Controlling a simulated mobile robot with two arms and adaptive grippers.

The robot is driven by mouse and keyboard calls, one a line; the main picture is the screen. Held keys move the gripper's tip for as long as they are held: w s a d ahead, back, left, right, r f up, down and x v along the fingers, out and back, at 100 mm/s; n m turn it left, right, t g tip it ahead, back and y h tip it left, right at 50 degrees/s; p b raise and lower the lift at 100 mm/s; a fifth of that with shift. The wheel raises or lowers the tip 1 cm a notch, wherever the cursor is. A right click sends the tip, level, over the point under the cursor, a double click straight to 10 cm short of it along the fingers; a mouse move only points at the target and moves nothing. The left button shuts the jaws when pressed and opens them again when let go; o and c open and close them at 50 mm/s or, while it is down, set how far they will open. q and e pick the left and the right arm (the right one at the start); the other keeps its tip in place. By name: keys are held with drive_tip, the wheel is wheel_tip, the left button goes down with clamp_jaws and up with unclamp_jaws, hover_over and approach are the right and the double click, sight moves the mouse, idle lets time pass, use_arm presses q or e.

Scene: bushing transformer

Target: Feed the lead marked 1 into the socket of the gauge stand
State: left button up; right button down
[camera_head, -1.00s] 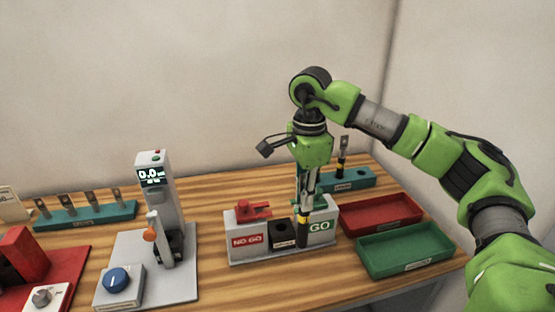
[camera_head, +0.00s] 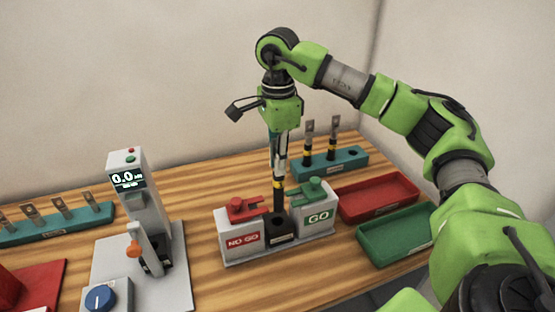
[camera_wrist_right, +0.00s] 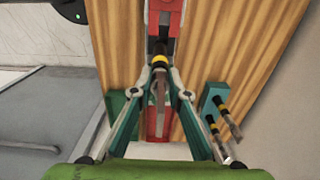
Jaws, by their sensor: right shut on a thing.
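My right gripper (camera_head: 279,172) points down over the gauge stand and is shut on a lead (camera_head: 279,198) with a yellow band and a black lower end. The lead stands upright. Its lower end meets or overlaps the black socket block (camera_head: 281,230) between the NO GO and GO blocks; I cannot tell how deep it sits. In the right wrist view the lead (camera_wrist_right: 159,68) lies between the fingertips of the right gripper (camera_wrist_right: 165,93), its black end towards the stand. No number on the lead is legible. My left gripper is not in view.
The red NO GO block (camera_head: 243,232) and green GO block (camera_head: 316,208) flank the socket closely. Behind stands a teal rack (camera_head: 345,163) with two leads. Red tray (camera_head: 380,198) and green tray (camera_head: 400,235) lie right. A grey meter (camera_head: 135,195) stands left.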

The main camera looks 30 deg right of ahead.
sight(276, 189)
drive_tip(key=shift+w+f, duration=0.35)
drive_tip(key=shift+f, duration=0.05)
drive_tip(key=shift+f+b, duration=0.4)
drive_tip(key=shift+b, duration=0.05)
drive_tip(key=shift+f, duration=0.2)
drive_tip(key=shift+s+f+b, duration=0.1)
drive_tip(key=shift+f+b, duration=0.15)
drive_tip(key=shift+b, duration=0.15)
use_arm(q)
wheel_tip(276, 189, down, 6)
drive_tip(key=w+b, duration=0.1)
drive_tip(key=b, duration=0.3)
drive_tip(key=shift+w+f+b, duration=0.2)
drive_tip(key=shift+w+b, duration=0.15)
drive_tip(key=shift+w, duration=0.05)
use_arm(e)
drive_tip(key=shift+f, duration=3.45)
